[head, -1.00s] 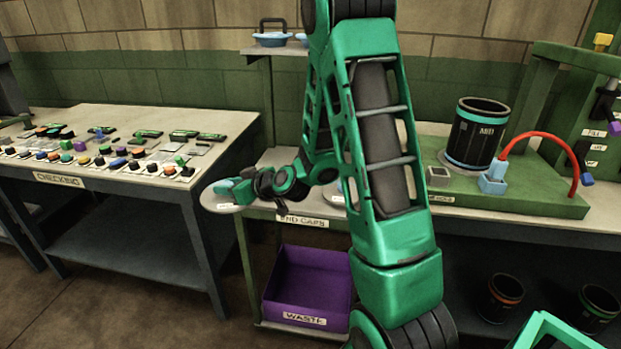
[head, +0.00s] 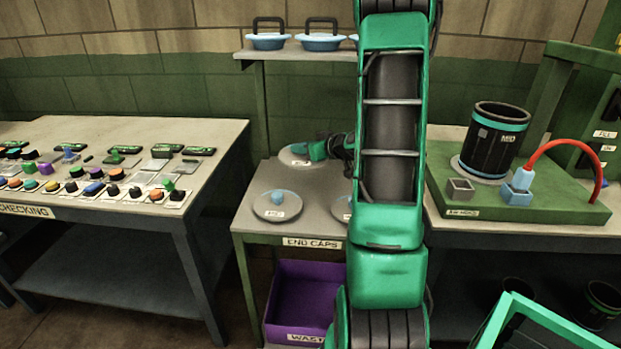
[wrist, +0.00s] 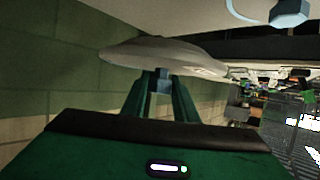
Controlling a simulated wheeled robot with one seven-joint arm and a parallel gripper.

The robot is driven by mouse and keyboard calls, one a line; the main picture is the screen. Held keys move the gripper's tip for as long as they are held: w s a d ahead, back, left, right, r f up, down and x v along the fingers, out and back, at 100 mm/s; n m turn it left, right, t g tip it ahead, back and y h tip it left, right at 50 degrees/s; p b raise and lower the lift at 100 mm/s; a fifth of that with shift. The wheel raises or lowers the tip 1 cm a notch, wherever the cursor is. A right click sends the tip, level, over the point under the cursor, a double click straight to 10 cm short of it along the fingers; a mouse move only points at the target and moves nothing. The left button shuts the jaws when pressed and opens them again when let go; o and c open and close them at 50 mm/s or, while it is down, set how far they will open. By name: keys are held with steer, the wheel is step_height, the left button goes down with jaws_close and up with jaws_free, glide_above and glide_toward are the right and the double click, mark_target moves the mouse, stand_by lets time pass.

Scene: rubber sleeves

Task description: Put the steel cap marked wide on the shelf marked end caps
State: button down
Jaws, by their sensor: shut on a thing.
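My gripper (head: 314,150) is shut on the knob of a round steel cap (head: 292,155) over the back of the shelf marked end caps (head: 250,236). In the wrist view, the green fingers (wrist: 160,84) pinch the small bluish knob, with the pale disc (wrist: 150,50) broad and level across them. I cannot read the held cap's label, nor tell whether it touches the shelf. A second steel cap (head: 277,212) with a blue knob lies at the shelf's front left. A third cap (head: 341,212) is partly hidden behind my arm.
A purple waste bin (head: 300,296) sits below the shelf. Blue pans (head: 268,42) stand on a higher ledge behind. The checking table (head: 190,140) is left, the green bench (head: 560,207) with a black drum (head: 494,140) right.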

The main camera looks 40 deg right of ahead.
steer(key=d+f, duration=0.2)
steer(key=d, duration=0.1)
steer(key=w+d+f, duration=0.1)
steer(key=d+f, duration=0.1)
steer(key=d, duration=0.1)
steer(key=w+d+f, duration=0.1)
steer(key=d+f, duration=0.1)
steer(key=d, duration=0.1)
steer(key=shift+w+d+f, duration=0.15)
steer(key=shift+d+f, duration=0.05)
steer(key=shift+d, duration=0.2)
steer(key=shift+f, duration=2)
steer(key=shift+f, duration=0.15)
steer(key=c, duration=1.4)
jaws_free()
